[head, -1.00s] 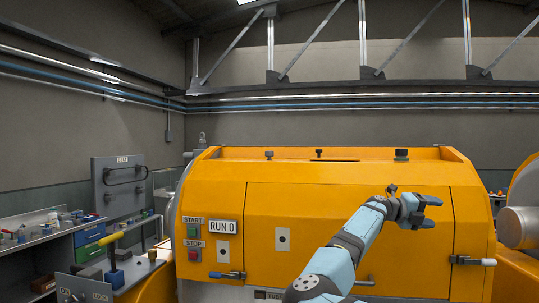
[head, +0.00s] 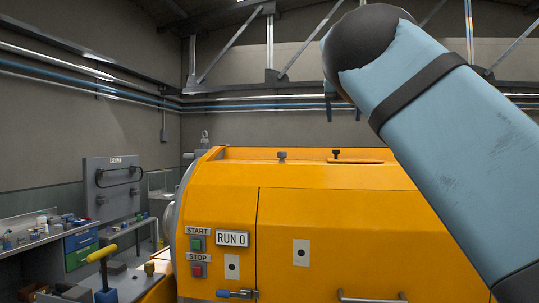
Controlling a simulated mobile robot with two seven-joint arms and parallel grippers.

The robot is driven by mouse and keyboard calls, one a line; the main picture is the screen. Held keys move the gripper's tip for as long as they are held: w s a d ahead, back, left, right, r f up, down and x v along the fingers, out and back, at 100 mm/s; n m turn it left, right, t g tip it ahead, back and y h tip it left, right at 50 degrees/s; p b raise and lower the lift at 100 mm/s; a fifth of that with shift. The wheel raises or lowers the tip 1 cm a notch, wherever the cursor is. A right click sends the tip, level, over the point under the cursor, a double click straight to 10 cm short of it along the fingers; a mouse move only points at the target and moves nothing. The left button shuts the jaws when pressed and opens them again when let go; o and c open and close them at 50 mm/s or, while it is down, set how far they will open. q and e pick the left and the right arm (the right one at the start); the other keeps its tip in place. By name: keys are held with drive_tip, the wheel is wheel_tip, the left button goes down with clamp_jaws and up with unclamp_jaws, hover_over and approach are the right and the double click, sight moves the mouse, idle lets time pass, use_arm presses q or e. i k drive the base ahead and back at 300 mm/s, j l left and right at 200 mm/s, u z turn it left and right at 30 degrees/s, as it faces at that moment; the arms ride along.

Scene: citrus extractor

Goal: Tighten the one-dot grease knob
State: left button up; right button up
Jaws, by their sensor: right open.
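Two small dark knobs stand upright on the top of the yellow machine (head: 330,220), a left one (head: 282,156) and a middle one (head: 336,154). No dot marks can be made out on either, so I cannot tell which is the one-dot grease knob. My right arm crosses the right side of the view and hides the machine's right top. My right gripper (head: 342,114) shows only in part, behind the arm. Its dark fingers point down, apart and empty, above the middle knob and not touching it. My left gripper is out of view.
The machine's front has START (head: 196,244) and STOP (head: 197,271) buttons, a RUN 0 sign (head: 232,239) and a blue-handled latch (head: 236,294). A yellow-handled lever (head: 102,254) and a cluttered bench (head: 30,243) stand at the left. The air above the machine's left top is clear.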

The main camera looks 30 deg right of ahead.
sight(281, 155)
drive_tip(key=i, duration=1.05)
